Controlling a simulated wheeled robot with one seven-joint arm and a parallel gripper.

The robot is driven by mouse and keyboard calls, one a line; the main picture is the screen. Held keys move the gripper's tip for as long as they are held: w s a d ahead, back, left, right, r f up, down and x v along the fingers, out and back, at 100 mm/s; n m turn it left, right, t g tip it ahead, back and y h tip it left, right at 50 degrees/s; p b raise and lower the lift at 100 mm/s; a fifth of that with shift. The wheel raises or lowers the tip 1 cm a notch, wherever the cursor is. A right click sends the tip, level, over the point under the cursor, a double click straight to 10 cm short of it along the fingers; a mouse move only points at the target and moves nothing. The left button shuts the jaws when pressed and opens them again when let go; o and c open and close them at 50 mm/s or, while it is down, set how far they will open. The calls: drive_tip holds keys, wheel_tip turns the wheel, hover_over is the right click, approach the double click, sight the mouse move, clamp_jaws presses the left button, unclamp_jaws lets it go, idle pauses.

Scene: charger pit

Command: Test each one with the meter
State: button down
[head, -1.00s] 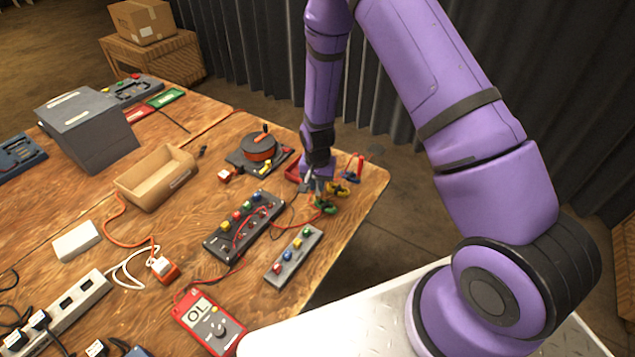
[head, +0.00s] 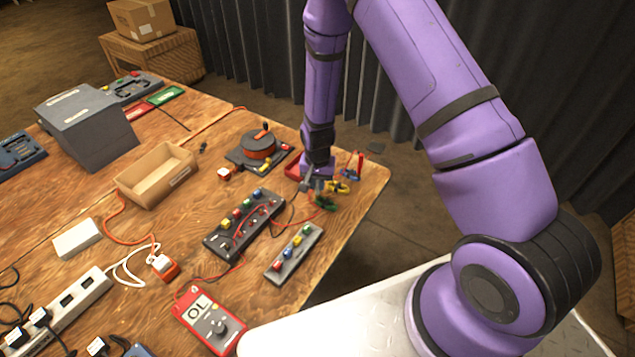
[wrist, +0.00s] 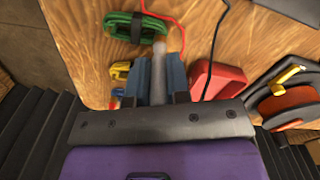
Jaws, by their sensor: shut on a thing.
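The red meter (head: 209,322) lies at the table's front edge, its display reading OL. Its red lead runs to a dark panel (head: 222,243) with coloured caps and on toward my gripper (head: 313,188). My gripper is low over the table's right end, shut on a grey rod (wrist: 158,78) that also shows in the wrist view; I cannot tell what it is. Beside it lie a green cable bundle (head: 325,203), a yellow one (head: 340,187) and a blue one (head: 351,174). In the wrist view the green bundle (wrist: 135,27) lies beyond the fingertips.
A grey strip with coloured buttons (head: 293,255) lies near the right edge. A red block (head: 292,168) and an orange cable reel (head: 258,147) are left of my gripper. An empty-looking tan tray (head: 157,176) and a grey box (head: 90,130) stand farther left. A power strip (head: 60,312) lies front left.

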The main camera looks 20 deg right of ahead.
drive_tip(key=shift+f, duration=0.25)
idle(0.4)
drive_tip(key=c, duration=0.7)
unclamp_jaws()
drive_tip(key=shift+r, duration=3.75)
